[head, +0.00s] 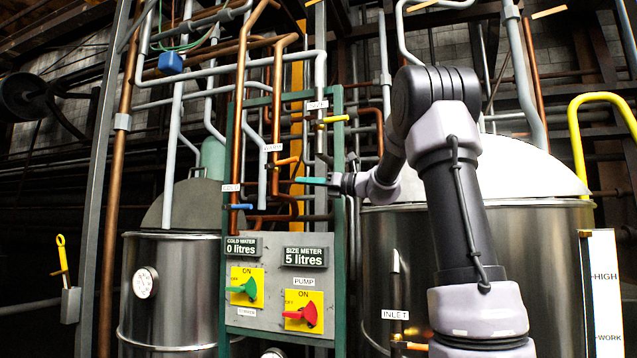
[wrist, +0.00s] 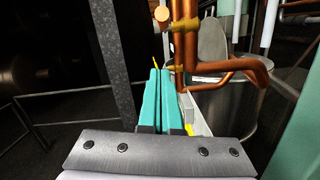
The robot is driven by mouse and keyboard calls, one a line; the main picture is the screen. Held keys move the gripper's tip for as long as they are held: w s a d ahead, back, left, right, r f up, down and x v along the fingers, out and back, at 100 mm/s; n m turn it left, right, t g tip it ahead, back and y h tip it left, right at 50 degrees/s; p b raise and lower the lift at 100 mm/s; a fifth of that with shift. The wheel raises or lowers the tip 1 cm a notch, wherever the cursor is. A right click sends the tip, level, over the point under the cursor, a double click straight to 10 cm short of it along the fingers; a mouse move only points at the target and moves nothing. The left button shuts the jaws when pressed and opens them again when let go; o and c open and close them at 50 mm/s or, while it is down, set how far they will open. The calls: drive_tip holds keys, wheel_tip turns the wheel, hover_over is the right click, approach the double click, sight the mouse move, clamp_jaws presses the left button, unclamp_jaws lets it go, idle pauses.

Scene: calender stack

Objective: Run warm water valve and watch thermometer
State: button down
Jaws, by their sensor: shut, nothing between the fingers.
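The warm valve has an orange lever (head: 287,161) on the copper pipework, beside a small white tag that seems to read WARM (head: 272,147). The thermometer is a round white dial (head: 145,282) on the left steel tank; its reading is too small to make out. My gripper (head: 300,180) has teal fingers, shut and empty, pointing left just below and to the right of the orange lever. In the wrist view the shut fingers (wrist: 160,72) lie left of the copper pipes. A rounded orange end (wrist: 162,14), apparently the lever, shows above them. I see no clear contact.
A blue lever (head: 236,206) sits lower left and a yellow lever (head: 335,119) upper right. The panel (head: 272,318) shows cold water 0 litres, size meter 5 litres, with green and red switches. A large tank (head: 400,260) stands behind my arm. Pipes crowd the gripper.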

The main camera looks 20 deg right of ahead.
sight(297, 160)
drive_tip(key=w+r, duration=0.1)
drive_tip(key=w+a+r, duration=0.1)
drive_tip(key=r, duration=0.1)
drive_tip(key=a+r, duration=0.1)
drive_tip(key=shift+w+a+r, duration=0.1)
drive_tip(key=shift+w+r, duration=0.05)
drive_tip(key=shift+w, duration=0.25)
drive_tip(key=shift+r+g+h, duration=0.4)
drive_tip(key=shift+r, duration=1.05)
drive_tip(key=shift+f, duration=0.15)
